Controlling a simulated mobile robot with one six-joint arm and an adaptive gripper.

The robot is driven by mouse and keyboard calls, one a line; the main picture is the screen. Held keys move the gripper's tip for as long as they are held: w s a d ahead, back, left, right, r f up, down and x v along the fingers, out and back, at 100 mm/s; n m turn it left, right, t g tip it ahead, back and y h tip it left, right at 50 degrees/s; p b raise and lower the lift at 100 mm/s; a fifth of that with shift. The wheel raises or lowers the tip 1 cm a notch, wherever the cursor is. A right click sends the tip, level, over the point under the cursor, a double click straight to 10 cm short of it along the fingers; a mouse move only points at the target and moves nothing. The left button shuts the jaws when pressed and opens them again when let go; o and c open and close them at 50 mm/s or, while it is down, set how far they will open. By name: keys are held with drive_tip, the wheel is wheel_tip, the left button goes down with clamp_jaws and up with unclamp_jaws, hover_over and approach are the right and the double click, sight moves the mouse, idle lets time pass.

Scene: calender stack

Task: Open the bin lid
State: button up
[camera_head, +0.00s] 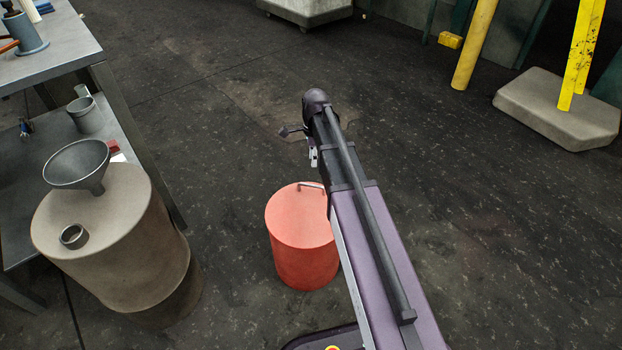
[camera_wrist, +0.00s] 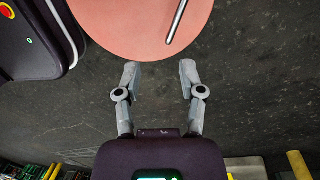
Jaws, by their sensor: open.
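The bin (camera_head: 303,255) is a red-orange cylinder standing on the dark floor in the head view. Its flat lid (camera_head: 297,213) is on, with a thin metal bar handle (camera_head: 311,186) near the far right edge. The lid also shows at the top of the wrist view (camera_wrist: 130,25), with the handle (camera_wrist: 177,20) right of its middle. My gripper (camera_wrist: 158,70) is open and empty, its two fingers spread at the lid's edge in the wrist view. In the head view my arm hides the bin's right side and most of my gripper (camera_head: 313,155).
A beige drum (camera_head: 120,235) with a metal funnel (camera_head: 78,163) and a small ring (camera_head: 73,236) stands left of the bin. A grey workbench (camera_head: 60,50) is at the far left. Yellow posts (camera_head: 475,45) stand at the back right. Floor around the bin's far side is clear.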

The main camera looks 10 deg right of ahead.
drive_tip(key=w+m, duration=0.1)
drive_tip(key=w+r+m, duration=0.1)
drive_tip(key=w+m, duration=0.1)
drive_tip(key=m, duration=0.1)
drive_tip(key=shift+w+d+r+p, duration=0.2)
drive_tip(key=shift+d+p, duration=0.1)
drive_tip(key=shift+p, duration=0.1)
drive_tip(key=shift+f, duration=0.15)
drive_tip(key=f+b, duration=0.4)
drive_tip(key=s+f+b, duration=0.1)
drive_tip(key=f+b, duration=0.4)
drive_tip(key=s+a+f+b, duration=0.1)
drive_tip(key=f+b, duration=0.3)
drive_tip(key=shift+s+a+f, duration=0.1)
drive_tip(key=shift+s+f, duration=0.05)
drive_tip(key=shift+s, duration=0.05)
idle(0.6)
drive_tip(key=shift+b, duration=0.3)
clamp_jaws()
